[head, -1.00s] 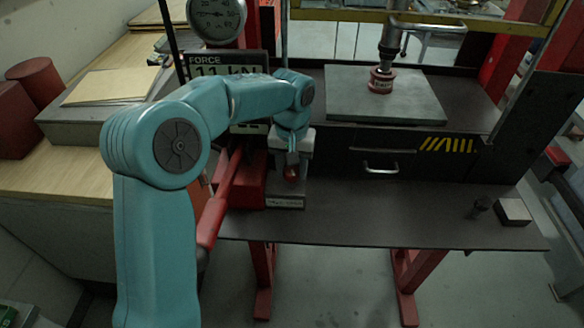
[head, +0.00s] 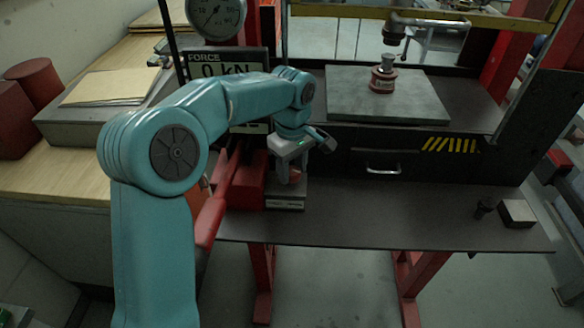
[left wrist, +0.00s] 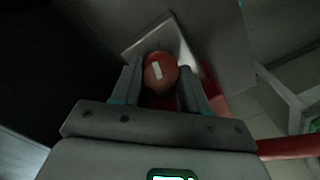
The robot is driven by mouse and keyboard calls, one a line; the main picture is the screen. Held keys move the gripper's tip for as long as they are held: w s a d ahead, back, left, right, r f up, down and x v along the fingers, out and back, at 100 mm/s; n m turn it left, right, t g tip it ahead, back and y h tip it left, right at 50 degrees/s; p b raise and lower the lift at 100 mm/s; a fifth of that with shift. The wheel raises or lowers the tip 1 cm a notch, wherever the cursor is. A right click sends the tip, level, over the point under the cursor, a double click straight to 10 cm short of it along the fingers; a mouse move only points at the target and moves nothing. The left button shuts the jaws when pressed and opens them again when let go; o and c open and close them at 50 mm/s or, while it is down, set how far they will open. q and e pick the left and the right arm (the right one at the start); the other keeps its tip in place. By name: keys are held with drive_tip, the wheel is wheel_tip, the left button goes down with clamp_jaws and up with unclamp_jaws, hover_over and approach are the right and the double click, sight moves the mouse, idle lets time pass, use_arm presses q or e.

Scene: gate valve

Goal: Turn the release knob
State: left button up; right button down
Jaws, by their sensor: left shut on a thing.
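The release knob (left wrist: 160,72) is red and round with a white mark, seen from above in the left wrist view. My left gripper (left wrist: 160,82) is shut on it, one finger on each side. In the head view my left gripper (head: 293,172) points down at the small pump block with a pale label (head: 285,204); the knob there is mostly hidden by the gripper. The force display (head: 226,68) reads 0 kN. The dial gauge (head: 216,14) stands above it, partly cut off. My right gripper is not in view.
A red pump lever (head: 222,197) slopes beside my left arm. The press ram (head: 393,36) hangs above a red-based piece (head: 383,79) on a grey plate (head: 345,102). The dark bench top (head: 400,215) is mostly clear; a small block (head: 516,212) sits at right.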

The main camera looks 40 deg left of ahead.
sight(292, 171)
use_arm(q)
drive_tip(key=shift+r+n, duration=0.1)
drive_tip(key=shift+n, duration=0.9)
drive_tip(key=o, duration=1.1)
drive_tip(key=shift+c, duration=0.2)
drive_tip(key=shift+r, duration=0.25)
wheel_tip(292, 171, up, 16)
drive_tip(key=p, duration=0.1)
drive_tip(key=shift+p, duration=0.35)
drive_tip(key=shift+f, duration=0.1)
